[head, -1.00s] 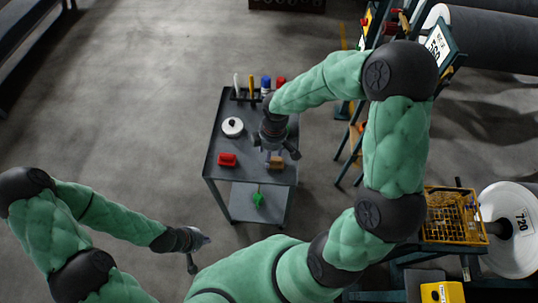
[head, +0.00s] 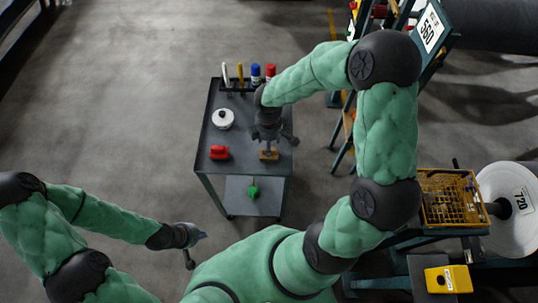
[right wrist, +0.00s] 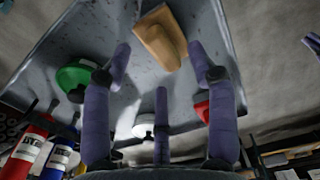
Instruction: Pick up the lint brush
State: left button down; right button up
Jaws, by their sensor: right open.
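The lint brush (head: 268,155), a small tan wooden block with a rounded ridge, lies on the top of the grey cart (head: 207,143) near its front right. It also shows in the right wrist view (right wrist: 158,38), ahead of the fingertips. My right gripper (head: 272,139) is above the cart top just behind the brush, with its fingers spread and empty. In the right wrist view my right gripper (right wrist: 160,62) has clear space between its fingers; I cannot see it touching the brush. My left gripper (head: 197,249) is away from the cart, at the lower left, with spread fingers and nothing between them.
On the cart top are a red object (head: 219,153), a white round item (head: 222,119), and red and blue cans (head: 256,71) at the back. A green round item (right wrist: 75,75) shows in the right wrist view. Another green object (head: 253,192) is on the lower shelf.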

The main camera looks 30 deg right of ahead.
notch_tip(320, 180, down, 4)
jog(key=shift+r+b, duration=0.25)
jog(key=shift+b, duration=0.35)
grip_shut()
jog(key=shift+r, duration=0.1)
jog(key=shift+r+p, duration=0.3)
jog(key=shift+r, duration=0.1)
jog(key=r, duration=0.1)
jog(key=r+p, duration=0.2)
jog(key=shift+s+a+r, duration=0.1)
jog(key=shift+s+r, duration=0.1)
jog(key=shift+s, duration=0.05)
jog(key=s+a+r+p, duration=0.2)
jog(key=s+a+r, duration=0.1)
jog(key=s, duration=0.3)
jog(key=s+a+r+p, duration=0.2)
jog(key=s+a+r, duration=0.1)
jog(key=s+r, duration=0.2)
jog(key=shift+s+a+r, duration=0.35)
